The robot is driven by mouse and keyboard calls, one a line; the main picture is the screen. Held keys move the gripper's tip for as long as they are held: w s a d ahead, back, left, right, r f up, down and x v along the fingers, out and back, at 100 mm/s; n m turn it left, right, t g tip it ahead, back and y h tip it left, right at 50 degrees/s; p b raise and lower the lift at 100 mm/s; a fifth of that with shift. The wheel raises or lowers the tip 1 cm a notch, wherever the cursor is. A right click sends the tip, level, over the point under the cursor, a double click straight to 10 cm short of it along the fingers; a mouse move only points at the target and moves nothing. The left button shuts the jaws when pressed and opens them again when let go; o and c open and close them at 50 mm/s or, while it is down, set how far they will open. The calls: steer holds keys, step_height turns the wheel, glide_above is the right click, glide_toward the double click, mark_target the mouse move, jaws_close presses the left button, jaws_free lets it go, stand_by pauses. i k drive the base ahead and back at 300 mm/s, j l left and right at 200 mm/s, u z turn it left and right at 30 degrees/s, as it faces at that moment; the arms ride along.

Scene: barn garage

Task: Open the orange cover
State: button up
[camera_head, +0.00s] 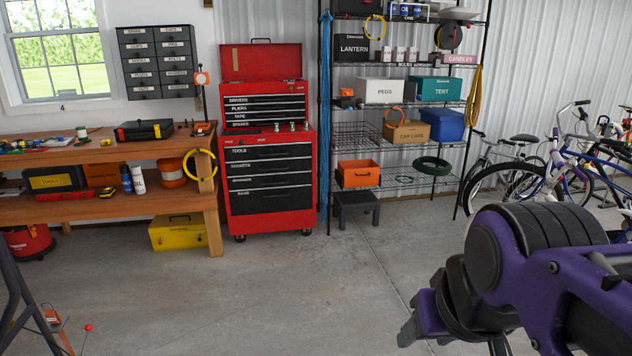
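An orange box (358,180) sits on a lower level of the wire shelf rack. It is the closest match to an orange cover, but I cannot make out a lid edge or whether it is open. A tan-orange box (410,132) with a raised handle, labelled CAR CARE, stands one level above it. My gripper (412,330), on a purple and black arm, is at the bottom right, well in front of the shelf and touching nothing visible. Its fingers are mostly hidden by the arm, so its opening cannot be judged.
A red tool chest (268,188) with its top lid raised stands left of the rack. A black stool (356,204) stands below the orange box. A workbench (100,155) is at the left, bicycles (560,165) at the right. The concrete floor (290,290) between is clear.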

mark_target(347, 93)
steer(key=i+l+z, duration=0.1)
steer(key=i+z, duration=0.4)
steer(key=i, duration=1.75)
steer(key=i+u, duration=0.35)
steer(key=i+l+u, duration=0.35)
steer(key=i, duration=0.2)
